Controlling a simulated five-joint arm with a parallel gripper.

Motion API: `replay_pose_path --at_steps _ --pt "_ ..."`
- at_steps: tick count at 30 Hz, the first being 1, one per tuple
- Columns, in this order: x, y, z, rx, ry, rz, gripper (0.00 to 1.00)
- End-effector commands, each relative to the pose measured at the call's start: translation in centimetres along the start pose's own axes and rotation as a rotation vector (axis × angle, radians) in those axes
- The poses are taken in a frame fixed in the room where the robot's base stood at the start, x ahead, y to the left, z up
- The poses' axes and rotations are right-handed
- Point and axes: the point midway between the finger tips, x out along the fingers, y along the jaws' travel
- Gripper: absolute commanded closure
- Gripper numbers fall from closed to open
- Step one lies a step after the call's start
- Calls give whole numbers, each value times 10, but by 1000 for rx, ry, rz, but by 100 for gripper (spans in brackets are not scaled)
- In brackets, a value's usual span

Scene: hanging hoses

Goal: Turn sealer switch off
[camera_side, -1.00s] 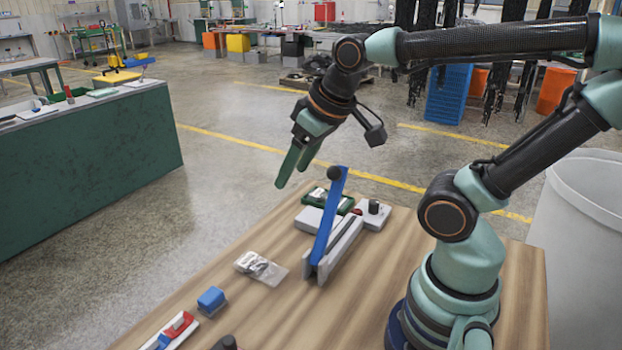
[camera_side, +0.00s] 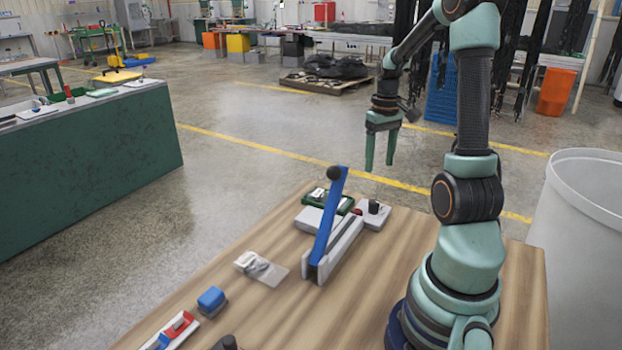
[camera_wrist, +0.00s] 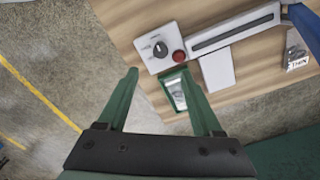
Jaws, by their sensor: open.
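The sealer (camera_side: 345,243) stands on the wooden table, with its blue lever (camera_side: 325,225) raised and tilted, ending in a black ball. At its far end is a pale control box (camera_side: 383,219) with a black knob (camera_side: 374,206) and a red round part (camera_side: 357,211). In the wrist view the box shows its dial knob (camera_wrist: 160,49) and red button (camera_wrist: 179,56) just beyond my fingertips. My gripper (camera_side: 380,167) is open and empty, pointing down, above and beyond the box and apart from it. Its fingers (camera_wrist: 160,72) also show in the wrist view.
A green-framed tray (camera_wrist: 176,92) lies beside the box. A clear packet (camera_side: 262,268), a blue block (camera_side: 212,300) and a red-and-blue item (camera_side: 178,330) lie on the table's near left part. A large grey bin (camera_side: 590,235) stands at the right. The table's far edge is near the box.

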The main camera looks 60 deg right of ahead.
Motion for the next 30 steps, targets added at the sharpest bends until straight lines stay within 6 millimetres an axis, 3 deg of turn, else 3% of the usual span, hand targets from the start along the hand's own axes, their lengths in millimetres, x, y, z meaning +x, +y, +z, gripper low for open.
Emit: replay_pose_path --at_steps 18,30 --pt "101 -2 1 -1 -4 -1 33" --pt "116 -1 0 -1 0 0 33"
